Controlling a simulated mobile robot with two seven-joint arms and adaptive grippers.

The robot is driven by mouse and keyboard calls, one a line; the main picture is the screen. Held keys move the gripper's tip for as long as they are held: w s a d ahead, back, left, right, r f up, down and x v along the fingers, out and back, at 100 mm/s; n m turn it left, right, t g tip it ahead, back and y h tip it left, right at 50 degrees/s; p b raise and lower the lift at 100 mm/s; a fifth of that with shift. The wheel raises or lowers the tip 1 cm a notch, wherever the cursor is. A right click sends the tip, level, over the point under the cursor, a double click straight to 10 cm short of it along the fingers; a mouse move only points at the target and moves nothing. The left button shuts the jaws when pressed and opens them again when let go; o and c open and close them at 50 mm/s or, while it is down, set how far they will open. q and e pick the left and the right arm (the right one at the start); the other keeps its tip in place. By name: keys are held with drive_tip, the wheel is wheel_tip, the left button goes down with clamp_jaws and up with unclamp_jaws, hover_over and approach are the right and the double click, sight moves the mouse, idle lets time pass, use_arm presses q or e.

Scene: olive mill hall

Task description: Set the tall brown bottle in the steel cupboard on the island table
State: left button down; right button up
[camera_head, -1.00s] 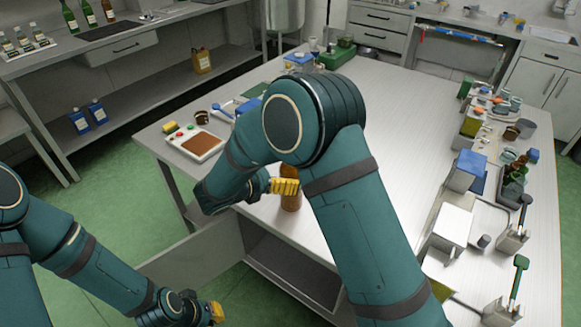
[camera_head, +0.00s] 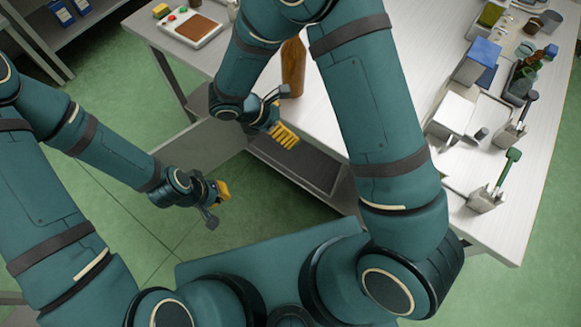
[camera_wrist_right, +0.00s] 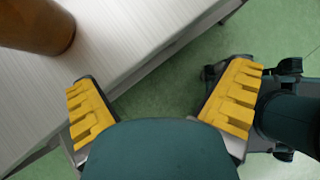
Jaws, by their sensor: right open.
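The tall brown bottle (camera_head: 293,68) stands upright on the island table (camera_head: 330,110), close to its near left edge. Its upper part is hidden behind my right arm. In the right wrist view the lower part of a brown round body, the bottle (camera_wrist_right: 45,22), shows at the upper left. My right gripper (camera_head: 282,130) is open and empty, apart from the bottle and just off the table edge. Its spread yellow-padded fingers (camera_wrist_right: 162,105) have only floor and table edge between them. My left gripper (camera_head: 217,200) hangs over the floor, away from the bottle; its opening is unclear. The steel cupboard (camera_head: 290,155) is under the table, with a grey door panel (camera_head: 205,145) swung out.
A control box (camera_head: 190,28) sits at the table's far left. Along the right side stand a white box (camera_head: 452,112), a blue-topped box (camera_head: 477,62), a tray with bottles (camera_head: 520,80) and a green-handled tool (camera_head: 507,165). Green floor (camera_head: 110,180) is open at left.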

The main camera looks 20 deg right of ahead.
drive_tip(key=s+f+m+y, duration=0.4)
drive_tip(key=s+m+y, duration=0.1)
drive_tip(key=m, duration=0.6)
drive_tip(key=s+a+f+m+t+y, duration=0.1)
drive_tip(key=s+f+m+y, duration=0.4)
drive_tip(key=m, duration=0.5)
drive_tip(key=shift+s+f+m+y, duration=0.3)
drive_tip(key=shift+m+y, duration=0.1)
drive_tip(key=shift+y, duration=0.4)
drive_tip(key=shift+a, duration=0.1)
